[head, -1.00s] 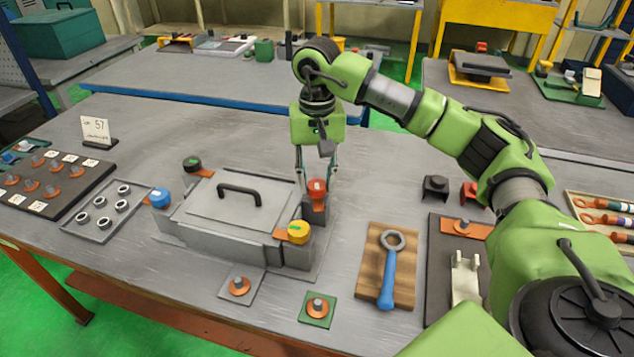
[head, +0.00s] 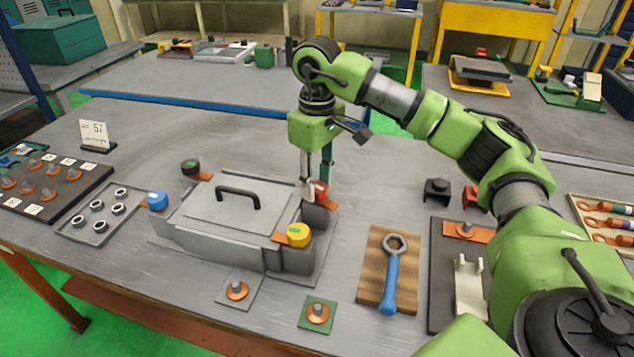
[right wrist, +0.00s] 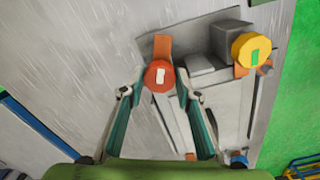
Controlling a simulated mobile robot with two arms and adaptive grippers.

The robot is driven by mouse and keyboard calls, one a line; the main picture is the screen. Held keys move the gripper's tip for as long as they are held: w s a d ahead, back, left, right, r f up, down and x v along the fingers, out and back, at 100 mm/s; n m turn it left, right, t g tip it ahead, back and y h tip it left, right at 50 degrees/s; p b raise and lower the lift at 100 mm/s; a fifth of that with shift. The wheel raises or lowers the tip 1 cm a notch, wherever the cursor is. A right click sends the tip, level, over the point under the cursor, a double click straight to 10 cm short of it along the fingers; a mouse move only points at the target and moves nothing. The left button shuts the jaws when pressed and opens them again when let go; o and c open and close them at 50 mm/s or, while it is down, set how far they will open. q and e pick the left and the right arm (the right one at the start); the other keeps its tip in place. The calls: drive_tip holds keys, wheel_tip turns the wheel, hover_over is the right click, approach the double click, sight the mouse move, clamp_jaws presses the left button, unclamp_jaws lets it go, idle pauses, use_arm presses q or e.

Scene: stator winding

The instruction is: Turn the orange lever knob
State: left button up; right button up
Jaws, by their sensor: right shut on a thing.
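The orange-red lever knob (head: 321,190) sits at the back right corner of the grey lidded box (head: 230,214). Its orange lever arm points to the right and slightly forward in the head view. My right gripper (head: 315,190) reaches down from above and is shut on the knob, with one finger partly covering it. In the right wrist view, the round knob (right wrist: 159,75), with a white mark on top, lies between the two fingertips. Its orange arm (right wrist: 163,46) points toward the top of that view. My left gripper is not in view.
A yellow knob (head: 298,235), a blue knob (head: 157,200) and a dark green-topped knob (head: 191,167) are at the box's other corners. A blue-handled wrench (head: 391,278) lies on a wooden board to the right. The table behind the box is clear.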

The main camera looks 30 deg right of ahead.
sight(316, 186)
drive_tip(key=shift+s+f+n, duration=0.15)
drive_tip(key=shift+f+n, duration=0.15)
drive_tip(key=shift+n, duration=0.2)
drive_tip(key=o, duration=1.1)
drive_tip(key=shift+c, duration=0.2)
drive_tip(key=shift+w+r, duration=0.1)
drive_tip(key=shift+w, duration=0.1)
wheel_tip(316, 186, up, 12)
drive_tip(key=shift+o, duration=0.2)
